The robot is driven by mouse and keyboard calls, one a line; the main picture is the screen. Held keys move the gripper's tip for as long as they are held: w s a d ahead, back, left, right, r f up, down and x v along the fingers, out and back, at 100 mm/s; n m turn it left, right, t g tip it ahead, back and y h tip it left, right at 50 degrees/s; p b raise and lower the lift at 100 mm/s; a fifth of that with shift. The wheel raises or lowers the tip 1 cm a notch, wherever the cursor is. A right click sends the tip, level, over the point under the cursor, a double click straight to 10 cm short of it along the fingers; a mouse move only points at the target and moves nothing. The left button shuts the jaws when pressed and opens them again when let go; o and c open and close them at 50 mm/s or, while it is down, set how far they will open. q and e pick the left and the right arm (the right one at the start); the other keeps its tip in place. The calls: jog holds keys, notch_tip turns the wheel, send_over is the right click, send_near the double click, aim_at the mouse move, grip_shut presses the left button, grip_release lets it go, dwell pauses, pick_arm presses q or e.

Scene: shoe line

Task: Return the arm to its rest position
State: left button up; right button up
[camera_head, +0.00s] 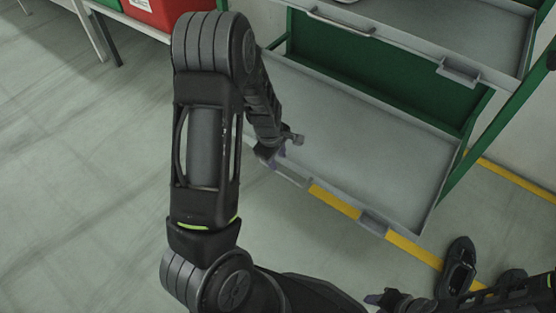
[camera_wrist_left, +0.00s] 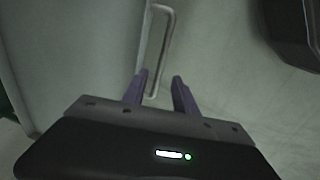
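My left gripper (camera_head: 283,150) is at the front left edge of the lower grey drawer (camera_head: 375,140), close to its handle (camera_head: 292,177). In the left wrist view the two purple-grey fingers of the left gripper (camera_wrist_left: 160,92) stand apart. The lower end of the pale loop handle (camera_wrist_left: 167,45) shows between their tips; I cannot tell whether they touch it. My left arm rises from the bottom and bends down to the drawer. My right gripper (camera_head: 382,298) is low at the right; its fingers are too small and dark to read.
The lower drawer is pulled out and looks empty. An upper grey drawer (camera_head: 440,40) hangs above it in a green frame (camera_head: 495,120). A red bin (camera_head: 160,12) stands on a table at the top left. The floor at left is clear.

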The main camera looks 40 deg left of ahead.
pick_arm(q)
jog(key=shift+s+r, duration=0.1)
jog(key=shift+r, duration=0.15)
dwell(0.4)
